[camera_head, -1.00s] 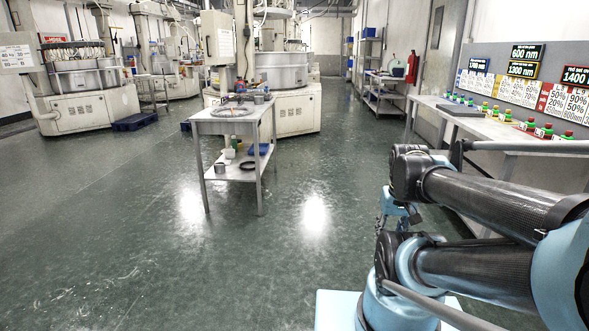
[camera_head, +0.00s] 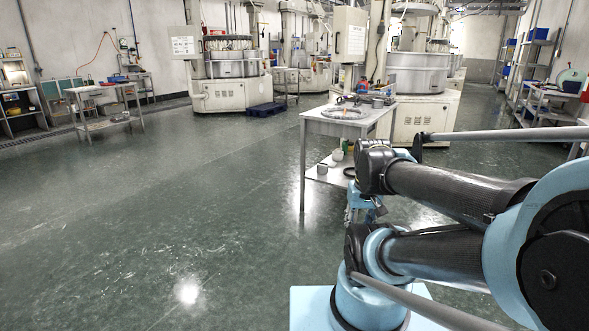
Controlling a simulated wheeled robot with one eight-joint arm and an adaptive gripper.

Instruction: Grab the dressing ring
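A large, flat grey ring (camera_head: 345,113) lies on top of the metal table (camera_head: 318,126), right of the picture's middle. A smaller dark ring (camera_head: 349,171) lies on the table's lower shelf, partly hidden by my arm. I cannot tell for sure which of them is the dressing ring. My gripper (camera_head: 366,212) hangs below my folded arm, on the near side of the table and apart from both rings. It is small and partly hidden, and its fingers do not show clearly.
Small parts and grey cups (camera_head: 378,102) stand at the table's back. Lapping machines (camera_head: 228,68) stand behind, with a dark blue pallet (camera_head: 266,109) on the floor. A side bench (camera_head: 103,88) is at the far left. The floor at left and in front is clear.

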